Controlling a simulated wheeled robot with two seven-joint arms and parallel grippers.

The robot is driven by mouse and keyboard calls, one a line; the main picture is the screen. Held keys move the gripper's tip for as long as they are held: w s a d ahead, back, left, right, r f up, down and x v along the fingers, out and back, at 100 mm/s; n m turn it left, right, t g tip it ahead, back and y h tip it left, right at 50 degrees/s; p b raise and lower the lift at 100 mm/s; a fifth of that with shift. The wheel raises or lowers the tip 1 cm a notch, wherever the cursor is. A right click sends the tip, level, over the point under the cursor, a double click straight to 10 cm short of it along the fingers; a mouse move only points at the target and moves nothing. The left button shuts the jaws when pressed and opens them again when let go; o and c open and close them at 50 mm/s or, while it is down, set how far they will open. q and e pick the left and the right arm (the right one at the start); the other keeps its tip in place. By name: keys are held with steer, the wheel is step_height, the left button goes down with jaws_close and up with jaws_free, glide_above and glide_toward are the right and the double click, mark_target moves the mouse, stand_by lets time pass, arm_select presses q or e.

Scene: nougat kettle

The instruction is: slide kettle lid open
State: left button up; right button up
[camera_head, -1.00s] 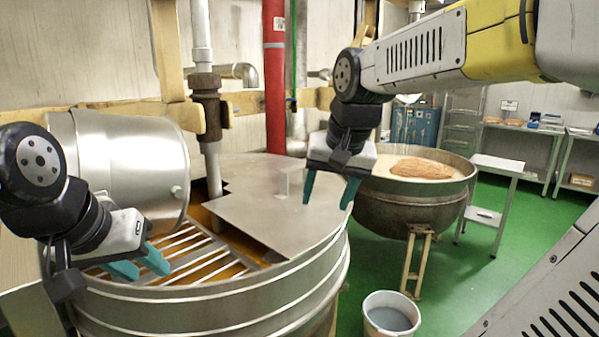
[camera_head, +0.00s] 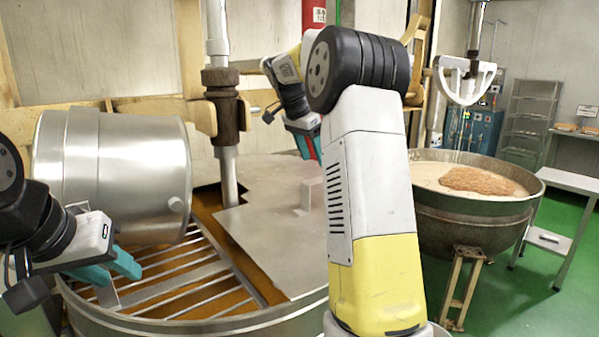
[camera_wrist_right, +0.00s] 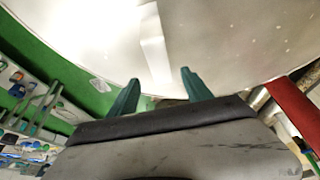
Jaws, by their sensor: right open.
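The kettle lid is a flat grey metal plate (camera_head: 255,225) covering the right part of the round kettle (camera_head: 215,326). Its upright handle (camera_head: 311,194) is partly hidden by my right arm; it also shows in the right wrist view (camera_wrist_right: 154,50). My right gripper (camera_head: 308,148) is open at the far side of the lid, beyond the handle. In the right wrist view its teal fingers (camera_wrist_right: 159,77) are apart with nothing between them, and the handle shows past the tips. My left gripper (camera_head: 122,274) is open and empty over the slatted grate at the kettle's left.
A steel drum (camera_head: 110,175) lies tilted at the kettle's back left. A vertical pipe (camera_head: 228,165) rises beside the lid. The grate (camera_head: 190,280) shows orange-brown contents beneath. A second kettle (camera_head: 475,205) stands at right, with a small metal table (camera_head: 567,182) beyond it.

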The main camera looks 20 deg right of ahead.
mark_target(318, 179)
steer(key=x, duration=0.6)
jaws_close()
steer(key=shift+r, duration=0.1)
stand_by(1.2)
